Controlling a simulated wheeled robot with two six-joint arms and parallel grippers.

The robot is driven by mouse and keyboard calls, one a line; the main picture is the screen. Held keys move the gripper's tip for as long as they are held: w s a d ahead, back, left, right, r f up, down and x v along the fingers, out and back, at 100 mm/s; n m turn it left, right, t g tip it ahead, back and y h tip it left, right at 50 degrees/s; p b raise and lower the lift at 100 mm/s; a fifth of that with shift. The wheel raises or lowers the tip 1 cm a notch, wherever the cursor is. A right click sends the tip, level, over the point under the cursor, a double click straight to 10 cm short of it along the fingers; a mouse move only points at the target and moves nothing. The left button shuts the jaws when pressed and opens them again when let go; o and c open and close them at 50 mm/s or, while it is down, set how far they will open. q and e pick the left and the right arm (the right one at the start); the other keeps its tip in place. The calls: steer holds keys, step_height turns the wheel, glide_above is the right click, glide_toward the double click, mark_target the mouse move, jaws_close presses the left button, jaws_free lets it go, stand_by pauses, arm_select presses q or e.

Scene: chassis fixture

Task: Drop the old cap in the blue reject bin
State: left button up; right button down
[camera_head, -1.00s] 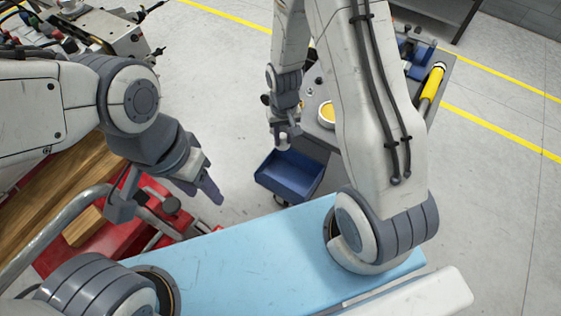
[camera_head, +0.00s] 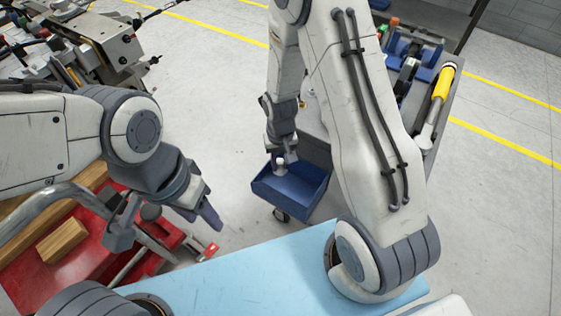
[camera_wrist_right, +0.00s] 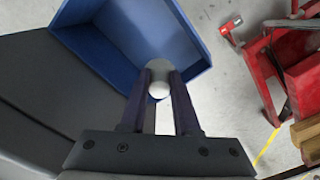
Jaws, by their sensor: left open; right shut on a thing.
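The blue reject bin (camera_head: 300,195) is an open-topped box at the middle of the head view, fixed beside a grey cart. It also fills the upper middle of the right wrist view (camera_wrist_right: 100,50). My right gripper (camera_head: 281,160) is shut on the old cap (camera_wrist_right: 158,80), a small whitish rounded piece. My left gripper (camera_head: 170,218) is open and empty, left of the bin.
A red frame (camera_head: 75,245) with a wooden block (camera_head: 62,241) stands at the left. A grey cart with a yellow-handled tool (camera_head: 442,82) and blue holders is at the right. Bare floor lies between the red frame and the bin.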

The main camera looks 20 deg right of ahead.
steer(key=shift+f, duration=0.3)
steer(key=c, duration=0.6)
jaws_free()
steer(key=shift+o, duration=0.2)
steer(key=shift+r, duration=0.1)
step_height(320, 180, up, 10)
steer(key=shift+r+p, duration=0.2)
steer(key=shift+p, duration=0.55)
